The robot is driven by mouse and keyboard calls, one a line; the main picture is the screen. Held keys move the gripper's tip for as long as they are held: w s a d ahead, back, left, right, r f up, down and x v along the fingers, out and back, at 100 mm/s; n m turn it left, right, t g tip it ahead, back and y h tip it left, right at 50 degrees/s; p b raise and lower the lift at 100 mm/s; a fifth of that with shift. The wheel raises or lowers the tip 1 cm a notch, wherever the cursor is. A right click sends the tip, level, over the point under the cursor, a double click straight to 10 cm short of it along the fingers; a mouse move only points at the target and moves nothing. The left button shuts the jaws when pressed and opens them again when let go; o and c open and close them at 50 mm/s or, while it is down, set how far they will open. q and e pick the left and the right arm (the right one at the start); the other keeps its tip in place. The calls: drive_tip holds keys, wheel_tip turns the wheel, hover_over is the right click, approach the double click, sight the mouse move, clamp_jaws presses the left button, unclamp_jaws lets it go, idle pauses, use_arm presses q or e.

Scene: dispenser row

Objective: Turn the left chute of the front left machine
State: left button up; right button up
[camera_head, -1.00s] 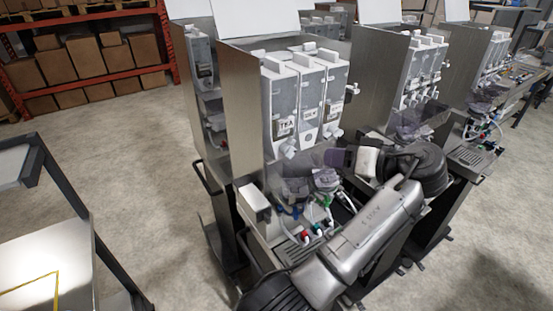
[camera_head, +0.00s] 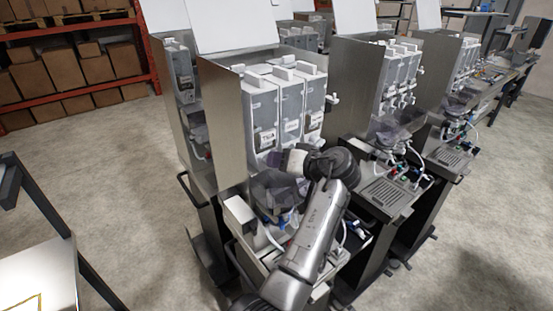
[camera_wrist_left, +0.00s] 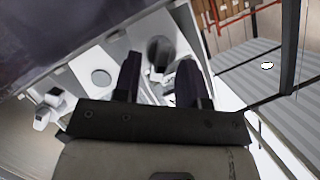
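The front left machine (camera_head: 228,125) stands near the middle of the head view, with three grey labelled canisters side by side. The left canister (camera_head: 261,112) is nearest its steel side panel. My left gripper (camera_head: 284,159) is just below and in front of the canisters, and my arm hides part of their lower fronts. In the left wrist view its two dark fingers (camera_wrist_left: 158,78) are apart, with a grey round spout-like part (camera_wrist_left: 160,50) just beyond and between the tips. I cannot tell whether they touch it or which chute it is. My right gripper is not in view.
A clear hopper (camera_head: 272,190) and tubing sit below the canisters, close to my arm. More machines (camera_head: 375,80) stand to the right. A table (camera_head: 45,275) is at lower left and a red rack of boxes (camera_head: 75,70) behind. Open floor lies between.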

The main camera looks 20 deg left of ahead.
use_arm(q)
drive_tip(key=shift+w+a+f, duration=0.2)
drive_tip(key=shift+a, duration=0.45)
drive_tip(key=shift+c, duration=0.3)
